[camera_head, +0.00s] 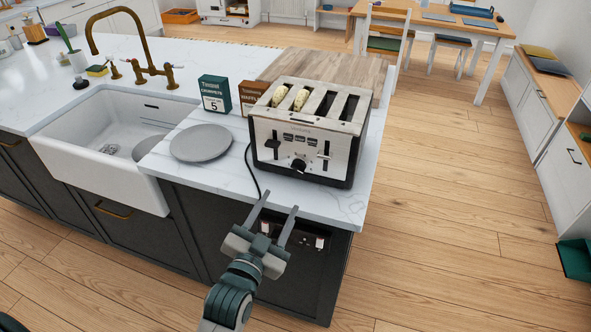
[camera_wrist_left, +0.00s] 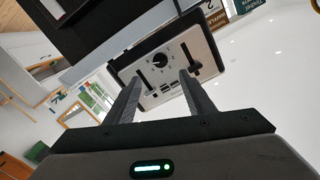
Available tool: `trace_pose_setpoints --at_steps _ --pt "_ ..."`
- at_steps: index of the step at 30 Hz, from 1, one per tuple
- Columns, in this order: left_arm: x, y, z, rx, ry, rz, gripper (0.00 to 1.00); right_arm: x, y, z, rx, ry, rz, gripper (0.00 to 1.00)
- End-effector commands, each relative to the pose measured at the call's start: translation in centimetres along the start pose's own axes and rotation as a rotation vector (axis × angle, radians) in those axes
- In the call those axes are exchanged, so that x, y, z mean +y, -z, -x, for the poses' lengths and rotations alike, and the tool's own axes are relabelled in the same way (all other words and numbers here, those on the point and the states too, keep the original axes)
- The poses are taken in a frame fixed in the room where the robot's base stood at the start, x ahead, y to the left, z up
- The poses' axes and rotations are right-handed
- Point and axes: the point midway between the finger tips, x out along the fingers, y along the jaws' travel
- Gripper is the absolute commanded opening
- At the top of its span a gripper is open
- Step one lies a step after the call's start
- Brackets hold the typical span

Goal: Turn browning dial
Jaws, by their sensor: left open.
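The toaster (camera_head: 310,130) stands at the right end of the white counter, with light bread-like pieces in its two left slots. Its front holds a black round browning dial (camera_head: 298,165) between two lever slots. In the left wrist view the toaster front (camera_wrist_left: 180,85) appears rotated, with the dial (camera_wrist_left: 160,59) beyond the fingers. My left gripper (camera_head: 274,218) is open and empty, below and in front of the toaster, apart from the dial. It also shows in the wrist view (camera_wrist_left: 157,92). My right gripper is not in view.
A grey plate (camera_head: 201,143) lies left of the toaster, with a green box (camera_head: 214,93) and a brown box (camera_head: 252,96) behind. A black cord (camera_head: 250,170) runs over the counter edge. The white sink (camera_head: 105,140) is further left; open floor (camera_head: 450,200) lies right.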

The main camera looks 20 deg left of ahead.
Motion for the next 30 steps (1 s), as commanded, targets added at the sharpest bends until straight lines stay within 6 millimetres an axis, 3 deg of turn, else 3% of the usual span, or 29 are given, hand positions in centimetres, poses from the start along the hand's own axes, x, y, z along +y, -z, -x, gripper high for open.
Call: trace_pose_setpoints --at_steps 18,24,30 --pt "-0.1 0.2 -10.8 0.001 0.0 0.0 0.49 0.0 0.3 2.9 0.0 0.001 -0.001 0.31" --pt "0.0 0.1 -12.5 -0.001 0.0 0.0 0.49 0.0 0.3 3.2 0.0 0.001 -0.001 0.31" --pt "0.0 0.0 -12.9 0.0 0.001 -0.001 0.49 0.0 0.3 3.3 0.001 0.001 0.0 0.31"
